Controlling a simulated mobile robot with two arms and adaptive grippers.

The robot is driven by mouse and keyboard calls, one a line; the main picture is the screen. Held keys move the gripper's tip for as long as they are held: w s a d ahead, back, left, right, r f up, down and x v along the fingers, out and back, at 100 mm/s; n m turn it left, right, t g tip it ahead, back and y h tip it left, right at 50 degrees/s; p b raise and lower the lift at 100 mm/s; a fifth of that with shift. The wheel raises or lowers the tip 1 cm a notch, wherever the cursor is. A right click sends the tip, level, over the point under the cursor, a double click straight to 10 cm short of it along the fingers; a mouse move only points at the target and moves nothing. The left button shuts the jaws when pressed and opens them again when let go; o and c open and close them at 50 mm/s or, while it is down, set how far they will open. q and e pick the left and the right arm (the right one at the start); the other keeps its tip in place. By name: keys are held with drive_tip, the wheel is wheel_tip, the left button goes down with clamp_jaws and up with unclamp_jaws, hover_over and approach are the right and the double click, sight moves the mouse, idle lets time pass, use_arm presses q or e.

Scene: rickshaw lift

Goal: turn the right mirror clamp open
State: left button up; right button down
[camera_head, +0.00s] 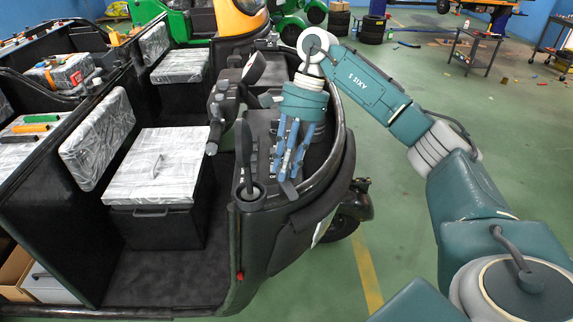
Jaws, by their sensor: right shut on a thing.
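My right gripper (289,172), with blue fingers, points down at the front cowl of the black open vehicle (325,190), near the cowl's right side. It is shut on a small part there, taken to be the right mirror clamp. The fingers hide most of that part, so its turn angle cannot be told. A dark upright mirror-like piece (246,150) stands on a round base just left of the fingers. My left gripper is not in view.
The seat box (160,165) and wrapped seatbacks (98,138) fill the cabin at left. A green vehicle (180,22) stands behind. Green floor (400,250) with a yellow line is open right of the vehicle. A metal cart (475,50) stands far right.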

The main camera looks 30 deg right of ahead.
drive_tip(key=shift+w+a+r, duration=0.1)
drive_tip(key=shift+w+r, duration=0.1)
drive_tip(key=shift+r, duration=0.1)
drive_tip(key=c, duration=1.5)
unclamp_jaws()
drive_tip(key=shift+o, duration=0.2)
drive_tip(key=shift+a+f, duration=0.1)
drive_tip(key=shift+f, duration=0.05)
drive_tip(key=v, duration=1.2)
drive_tip(key=shift+s, duration=0.1)
